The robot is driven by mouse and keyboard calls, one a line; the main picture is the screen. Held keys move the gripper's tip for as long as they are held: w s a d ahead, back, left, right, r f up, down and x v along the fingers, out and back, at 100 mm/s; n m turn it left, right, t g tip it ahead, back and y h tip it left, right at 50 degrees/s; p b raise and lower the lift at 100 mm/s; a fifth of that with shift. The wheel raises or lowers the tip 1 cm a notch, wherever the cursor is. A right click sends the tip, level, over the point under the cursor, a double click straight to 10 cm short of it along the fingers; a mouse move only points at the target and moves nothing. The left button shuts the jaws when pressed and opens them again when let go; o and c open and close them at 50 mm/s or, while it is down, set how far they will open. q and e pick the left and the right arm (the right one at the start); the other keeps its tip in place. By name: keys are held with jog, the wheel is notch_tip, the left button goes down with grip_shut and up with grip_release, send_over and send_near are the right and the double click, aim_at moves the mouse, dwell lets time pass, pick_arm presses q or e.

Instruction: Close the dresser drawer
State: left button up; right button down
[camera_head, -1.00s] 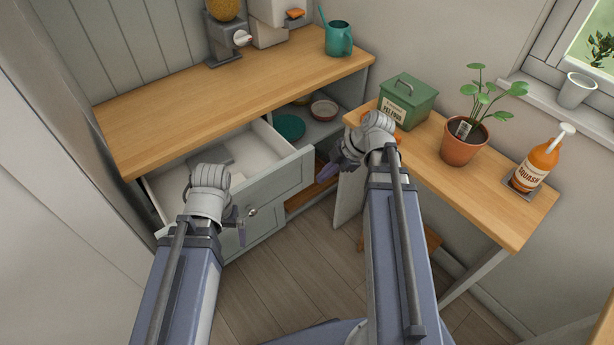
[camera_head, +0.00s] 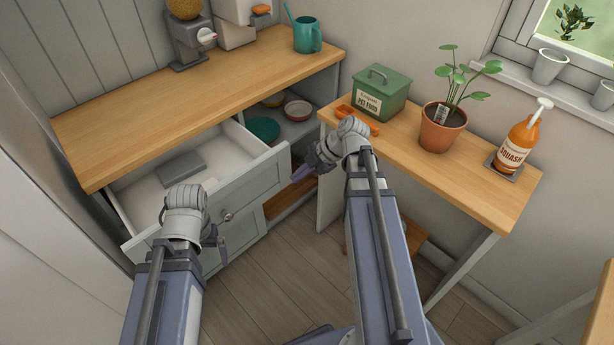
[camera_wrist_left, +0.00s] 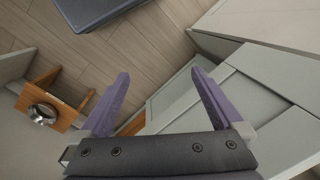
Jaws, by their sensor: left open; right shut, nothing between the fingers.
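The dresser drawer (camera_head: 257,178) is pulled out from under the wooden top, with its pale inside and a flat grey item (camera_head: 181,168) showing. Its grey front has a round metal knob (camera_head: 228,216). My left gripper (camera_head: 222,250) is just in front of the drawer front, and its wrist hides part of it. The left wrist view shows its purple fingers (camera_wrist_left: 160,73) spread, with nothing between them. My right gripper (camera_head: 302,173) is shut and empty, near the drawer's right end. I cannot tell whether either gripper touches the drawer.
Open shelves with a teal bowl (camera_head: 263,130) lie right of the drawer. A side table (camera_head: 480,180) at the right holds a green tin (camera_head: 382,95), a potted plant (camera_head: 442,127) and a squash bottle (camera_head: 518,142). The floor (camera_head: 275,270) between my arms is clear.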

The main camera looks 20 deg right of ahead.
aim_at(245, 133)
pick_arm(q)
jog(key=shift+f+b, duration=0.5)
jog(key=shift+f, duration=0.55)
pick_arm(e)
jog(key=shift+w+a+f, duration=0.35)
jog(key=shift+w+a, duration=0.1)
jog(key=shift+w, duration=0.35)
jog(key=shift+w+a+f, duration=0.35)
jog(key=shift+w+a, duration=0.1)
jog(key=shift+w, duration=0.3)
jog(key=shift+w+a+f, duration=0.35)
jog(key=shift+w+a, duration=0.1)
jog(key=shift+w, duration=0.35)
jog(key=shift+w, duration=0.1)
jog(key=w+a, duration=0.2)
jog(key=w, duration=0.4)
jog(key=w+a, duration=0.2)
jog(key=w, duration=0.5)
jog(key=w+a, duration=0.3)
jog(key=w, duration=0.3)
jog(key=shift+w+a, duration=0.1)
jog(key=shift+w, duration=0.25)
jog(key=shift+w+a, duration=0.25)
jog(key=shift+w, duration=0.35)
jog(key=shift+w+r, duration=0.1)
pick_arm(q)
jog(key=shift+d, duration=0.1)
pick_arm(e)
jog(key=shift+a, duration=0.1)
